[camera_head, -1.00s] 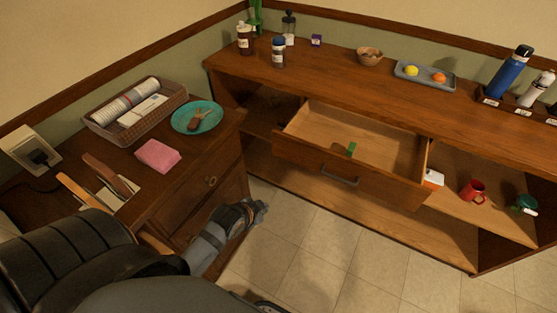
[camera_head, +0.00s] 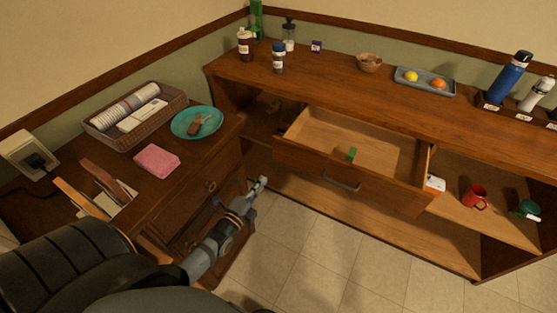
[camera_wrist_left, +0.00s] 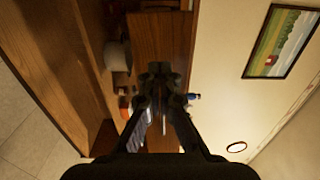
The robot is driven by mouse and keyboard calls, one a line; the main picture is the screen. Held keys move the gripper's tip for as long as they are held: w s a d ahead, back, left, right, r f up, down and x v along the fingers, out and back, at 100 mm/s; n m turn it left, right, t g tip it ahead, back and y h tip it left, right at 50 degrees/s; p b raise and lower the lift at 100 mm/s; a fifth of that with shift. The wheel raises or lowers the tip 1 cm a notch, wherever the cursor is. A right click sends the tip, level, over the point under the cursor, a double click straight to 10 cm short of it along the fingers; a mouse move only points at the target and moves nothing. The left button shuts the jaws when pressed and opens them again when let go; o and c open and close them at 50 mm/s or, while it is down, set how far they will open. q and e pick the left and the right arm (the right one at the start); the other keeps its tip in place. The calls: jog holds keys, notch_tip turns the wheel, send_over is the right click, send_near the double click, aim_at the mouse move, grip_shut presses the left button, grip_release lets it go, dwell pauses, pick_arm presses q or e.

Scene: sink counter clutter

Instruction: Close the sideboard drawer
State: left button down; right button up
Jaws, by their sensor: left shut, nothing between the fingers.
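The sideboard drawer (camera_head: 340,184) is pulled out from the long wooden sideboard (camera_head: 330,70), and its inside shows. A small green item (camera_head: 351,154) is in it. A metal handle (camera_head: 341,183) is on its front. My left gripper (camera_head: 262,182) is shut and empty, to the left of the drawer front and apart from it, beside the small cabinet. In the left wrist view the shut fingers (camera_wrist_left: 160,72) show in front of a sideways view of wooden furniture. My right gripper is not in view.
A small cabinet (camera_head: 190,200) stands left, with a teal plate (camera_head: 197,122), a pink cloth (camera_head: 157,159) and a basket (camera_head: 136,115) on top. A red mug (camera_head: 474,196) sits on a sideboard shelf. Tiled floor (camera_head: 310,235) is clear in front.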

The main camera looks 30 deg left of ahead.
aim_at(283, 154)
pick_arm(q)
jog(key=w+b, duration=0.1)
jog(key=w, duration=0.4)
jog(key=w+b, duration=0.2)
jog(key=w, duration=0.4)
jog(key=shift+w+d, duration=0.2)
jog(key=shift+w, duration=0.5)
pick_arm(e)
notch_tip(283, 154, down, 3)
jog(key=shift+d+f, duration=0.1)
